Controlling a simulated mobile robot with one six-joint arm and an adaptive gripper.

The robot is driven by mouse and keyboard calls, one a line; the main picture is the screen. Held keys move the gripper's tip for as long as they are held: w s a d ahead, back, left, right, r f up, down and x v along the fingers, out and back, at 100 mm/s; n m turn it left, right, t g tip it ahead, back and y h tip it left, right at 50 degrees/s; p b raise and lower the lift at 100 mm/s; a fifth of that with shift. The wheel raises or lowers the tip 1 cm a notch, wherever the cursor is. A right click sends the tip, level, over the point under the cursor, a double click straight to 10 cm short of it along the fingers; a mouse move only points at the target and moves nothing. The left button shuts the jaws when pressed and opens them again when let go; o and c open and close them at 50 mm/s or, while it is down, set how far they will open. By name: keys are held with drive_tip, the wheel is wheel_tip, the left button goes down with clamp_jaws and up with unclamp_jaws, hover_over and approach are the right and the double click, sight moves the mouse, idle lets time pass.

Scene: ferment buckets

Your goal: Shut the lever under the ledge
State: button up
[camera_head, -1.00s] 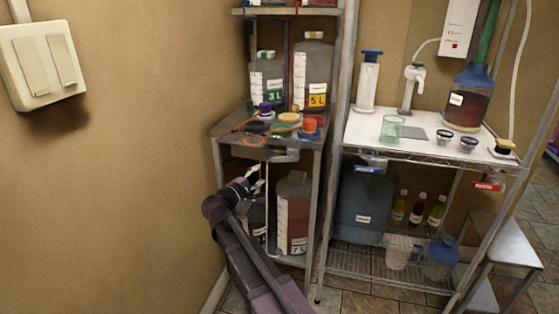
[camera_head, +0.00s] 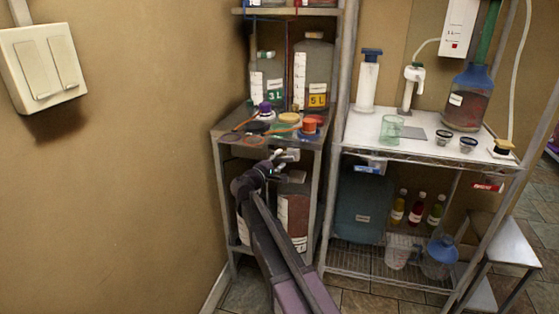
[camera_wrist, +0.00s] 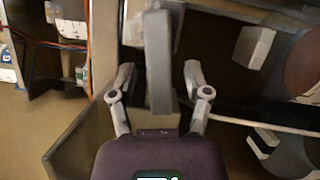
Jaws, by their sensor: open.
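The lever shows in the wrist view as a grey bar (camera_wrist: 158,62) lying between my gripper's two fingers. In the head view a pale fitting (camera_head: 290,155) sits under the front edge of the ledge (camera_head: 237,132), partly hidden by my gripper. My gripper (camera_head: 279,156) is just below that ledge, in front of the lower bay. In the wrist view my gripper (camera_wrist: 159,78) has its fingers spread on both sides of the bar, with gaps visible. Whether either finger touches the bar I cannot tell.
Dark reddish bucket (camera_head: 293,212) stands in the bay behind my arm. Caps and rings, including an orange cap (camera_head: 309,125), lie on the ledge. Shelf posts (camera_head: 319,205) flank the bay.

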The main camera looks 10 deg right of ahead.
clamp_jaws()
drive_tip(key=shift+r, duration=0.15)
drive_tip(key=shift+r+m+p, duration=0.3)
drive_tip(key=shift+m+p, duration=0.3)
drive_tip(key=shift+p, duration=0.15)
drive_tip(key=shift+r+m+g+p, duration=0.1)
drive_tip(key=shift+m+g+p, duration=0.3)
drive_tip(key=shift+m+p, duration=0.2)
